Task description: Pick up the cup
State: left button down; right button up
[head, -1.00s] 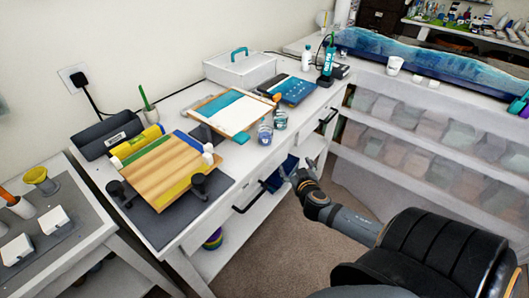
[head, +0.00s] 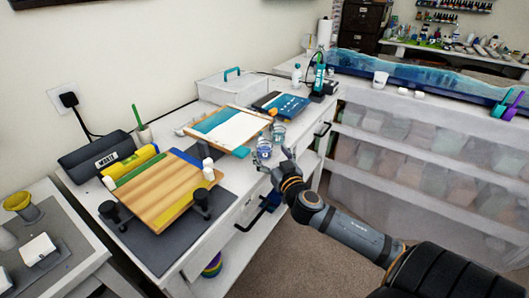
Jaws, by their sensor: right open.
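Two small clear cups stand on the white workbench near its front edge. The nearer cup (head: 264,149) has bluish contents, and the farther cup (head: 279,133) stands just behind it. A white cup (head: 380,79) stands farther off on the right-hand counter. My right gripper (head: 274,160) is open and empty, with its fingers at the bench edge just in front of the nearer clear cup. I cannot tell whether a finger touches that cup. My left gripper is not in view.
A framed teal-and-white panel (head: 231,125) lies left of the clear cups. A striped wooden board (head: 165,191) is nearer on the bench. A teal bottle-like tool (head: 319,76) stands behind. Shelves with a translucent front (head: 420,140) stand right.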

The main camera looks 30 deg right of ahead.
aim_at(268, 149)
jog(key=shift+p+x, duration=0.45)
jog(key=shift+x, duration=2.3)
jog(key=shift+s, duration=0.1)
jog(key=shift+c, duration=0.3)
jog(key=c, duration=1.2)
